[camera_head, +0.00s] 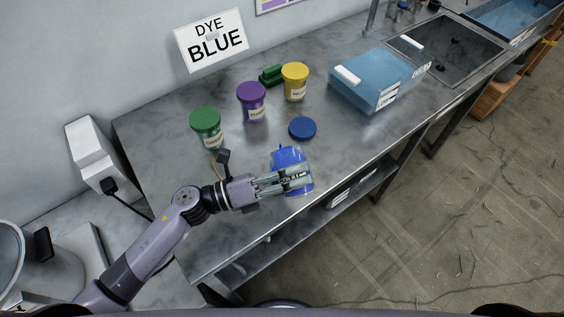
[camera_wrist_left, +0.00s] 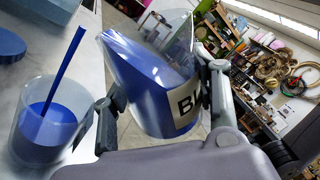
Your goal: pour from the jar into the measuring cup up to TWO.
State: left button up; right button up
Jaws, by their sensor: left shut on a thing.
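My left gripper (camera_head: 292,180) is shut on the clear jar (camera_wrist_left: 150,85), which holds blue dye and has a white label starting with B. The jar is tilted, with its mouth toward the left in the left wrist view. The clear measuring cup (camera_wrist_left: 28,110) is at the left there, with blue in its lower part. A narrow blue strip, apparently a stream, slants from near the jar's lip into the cup. The cup's marks cannot be read. In the head view, jar and cup overlap as one blue shape behind my gripper. My right gripper is not in view.
A blue lid (camera_head: 302,128) lies on the metal table beyond the gripper. Green (camera_head: 206,128), purple (camera_head: 252,101) and yellow (camera_head: 295,82) lidded jars stand along the back. A light-blue box (camera_head: 372,78) is to the right. A sign (camera_head: 211,40) reads DYE BLUE.

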pick_arm(q)
jog(key=shift+f+n+p, duration=0.1)
jog(key=shift+n+p, duration=0.2)
jog(key=shift+n, duration=0.2)
dwell(1.2)
